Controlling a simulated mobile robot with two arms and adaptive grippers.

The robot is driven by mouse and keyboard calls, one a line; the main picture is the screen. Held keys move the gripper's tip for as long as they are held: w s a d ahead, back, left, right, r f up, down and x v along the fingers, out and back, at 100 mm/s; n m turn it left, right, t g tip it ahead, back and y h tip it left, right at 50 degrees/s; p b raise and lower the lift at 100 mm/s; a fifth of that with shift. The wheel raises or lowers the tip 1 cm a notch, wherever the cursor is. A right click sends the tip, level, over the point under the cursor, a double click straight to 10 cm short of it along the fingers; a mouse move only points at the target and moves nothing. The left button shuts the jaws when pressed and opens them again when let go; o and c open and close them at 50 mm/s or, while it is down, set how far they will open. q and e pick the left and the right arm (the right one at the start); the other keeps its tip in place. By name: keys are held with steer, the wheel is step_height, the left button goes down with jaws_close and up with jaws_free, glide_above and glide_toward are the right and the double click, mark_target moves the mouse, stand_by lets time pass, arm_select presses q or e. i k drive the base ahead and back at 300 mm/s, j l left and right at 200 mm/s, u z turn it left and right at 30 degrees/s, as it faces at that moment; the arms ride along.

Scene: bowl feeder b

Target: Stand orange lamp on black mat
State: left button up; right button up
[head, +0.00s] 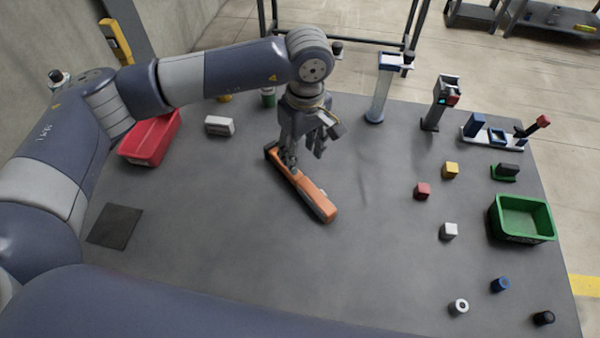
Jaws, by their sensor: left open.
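The orange lamp (316,197) lies on its side on the grey table, near the middle. It is long, with a dark end at the upper left and dark trim along its side. My left gripper (305,160) points down over the lamp's upper part. Its fingers are apart, and I cannot tell whether they touch the lamp. The gripper hides some of that part. The black mat (115,227) lies flat and bare at the table's left side. My right gripper is not in view.
A red bin (150,140) and a white box (219,126) stand at the back left. A green bin (522,219), small blocks and round parts occupy the right side. A post stand (379,95) rises at the back. The table between lamp and mat is clear.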

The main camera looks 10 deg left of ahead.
mark_target(114, 224)
steer(key=k, duration=1.95)
